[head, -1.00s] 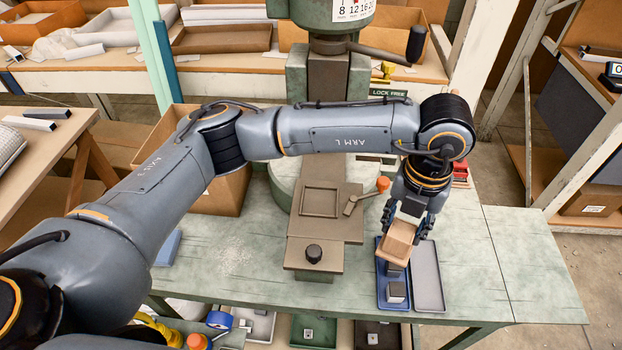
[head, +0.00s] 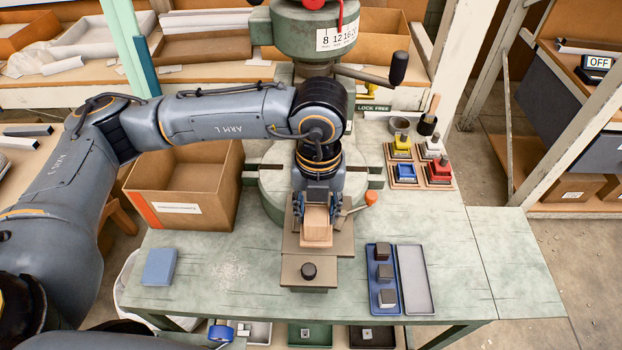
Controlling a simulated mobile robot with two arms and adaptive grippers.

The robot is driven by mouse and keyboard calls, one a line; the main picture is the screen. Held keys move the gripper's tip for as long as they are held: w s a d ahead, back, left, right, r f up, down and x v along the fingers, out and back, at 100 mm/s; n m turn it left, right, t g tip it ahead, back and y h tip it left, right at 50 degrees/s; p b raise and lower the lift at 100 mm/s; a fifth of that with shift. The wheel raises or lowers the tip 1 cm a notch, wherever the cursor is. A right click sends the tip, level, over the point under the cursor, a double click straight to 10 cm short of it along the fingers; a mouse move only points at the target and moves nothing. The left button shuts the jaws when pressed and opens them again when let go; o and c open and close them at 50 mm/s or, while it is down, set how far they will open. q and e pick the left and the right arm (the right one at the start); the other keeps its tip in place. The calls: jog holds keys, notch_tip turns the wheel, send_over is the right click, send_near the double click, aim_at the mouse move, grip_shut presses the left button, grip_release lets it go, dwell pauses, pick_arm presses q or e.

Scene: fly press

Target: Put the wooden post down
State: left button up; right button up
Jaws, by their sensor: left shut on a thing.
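The wooden post (head: 317,232) is a pale tan block, held between the fingers of my left gripper (head: 318,208). The gripper points down and is shut on the post. Both are in front of the press column, over the brown press bed plate (head: 287,244). The post's underside is hidden, so I cannot tell whether it touches the plate. The gripper and wrist hide much of the bed. My right gripper is not in view.
A blue tray (head: 384,309) with three dark blocks stands at the right beside an empty grey tray (head: 416,280). An open cardboard box (head: 180,209) and a blue block (head: 160,266) are at the left. The right bench end is clear.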

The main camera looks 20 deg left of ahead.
pick_arm(q)
jog(key=shift+w+a+r, duration=0.2)
jog(key=shift+w+a, duration=0.05)
jog(key=shift+a, duration=0.5)
jog(key=shift+w+a+p, duration=0.1)
jog(key=shift+w+p, duration=0.35)
jog(key=shift+w, duration=0.25)
jog(key=w+p, duration=0.1)
jog(key=w+a, duration=0.1)
jog(key=w, duration=0.1)
jog(key=shift+f+p, duration=0.2)
jog(key=shift+p, duration=0.2)
jog(key=shift+f, duration=0.7)
jog(key=shift+f+b, duration=0.5)
jog(key=shift+b, duration=0.25)
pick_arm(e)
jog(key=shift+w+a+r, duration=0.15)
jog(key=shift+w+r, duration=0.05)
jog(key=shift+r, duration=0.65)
